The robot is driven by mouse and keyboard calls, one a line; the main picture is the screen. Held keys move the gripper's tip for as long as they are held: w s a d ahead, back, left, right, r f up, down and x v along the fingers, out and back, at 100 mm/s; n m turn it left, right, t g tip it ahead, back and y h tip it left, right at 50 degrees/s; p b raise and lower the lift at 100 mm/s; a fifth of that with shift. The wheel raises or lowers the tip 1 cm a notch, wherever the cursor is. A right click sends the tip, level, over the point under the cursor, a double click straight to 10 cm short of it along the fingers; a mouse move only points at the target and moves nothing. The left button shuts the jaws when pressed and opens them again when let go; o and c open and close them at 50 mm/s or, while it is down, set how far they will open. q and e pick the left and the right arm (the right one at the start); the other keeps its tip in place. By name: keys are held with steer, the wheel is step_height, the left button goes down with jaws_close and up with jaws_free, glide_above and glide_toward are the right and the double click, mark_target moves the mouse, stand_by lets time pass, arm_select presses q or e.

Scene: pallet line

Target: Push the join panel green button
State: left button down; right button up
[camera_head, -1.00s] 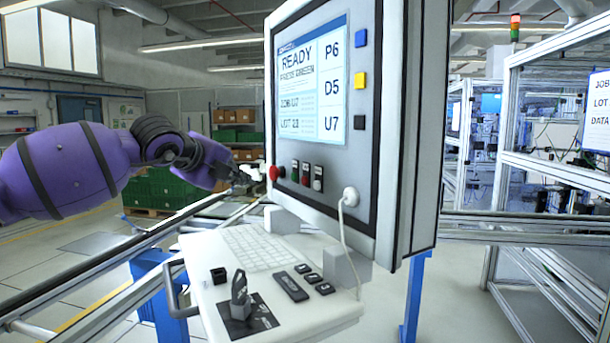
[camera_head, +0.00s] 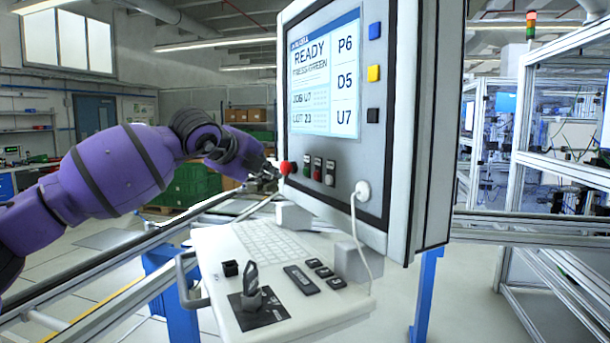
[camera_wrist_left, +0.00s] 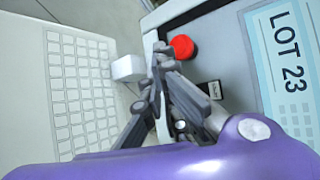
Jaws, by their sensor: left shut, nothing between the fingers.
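The join panel (camera_head: 379,190) carries a screen (camera_head: 324,75) reading READY and PRESS GREEN. Below the screen is a row of small controls. The green button (camera_head: 307,169) is small, between the red mushroom button (camera_head: 288,167) and a red switch (camera_head: 318,169). My left gripper (camera_head: 272,172) is shut and empty at the panel's left edge, just left of the red mushroom button. In the left wrist view its fingertips (camera_wrist_left: 161,52) are beside the red mushroom button (camera_wrist_left: 182,46); contact cannot be told. The green button is not visible there. My right gripper is not in view.
A shelf with a keyboard (camera_head: 265,243) juts out below the panel, holding a black rotary knob (camera_head: 251,290). A white cable (camera_head: 356,225) hangs from the panel front. Metal rails run behind the shelf. Green crates (camera_head: 195,184) stand far behind.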

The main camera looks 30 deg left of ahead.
mark_target(306, 172)
arm_select(q)
steer(key=w+d, duration=0.1)
steer(key=w, duration=0.1)
steer(key=w+d, duration=0.1)
steer(key=shift+w+d+r, duration=0.2)
steer(key=shift+w+d, duration=0.1)
steer(key=shift+w, duration=0.05)
stand_by(0.8)
stand_by(0.5)
steer(key=shift+w+d, duration=0.25)
steer(key=shift+w, duration=0.15)
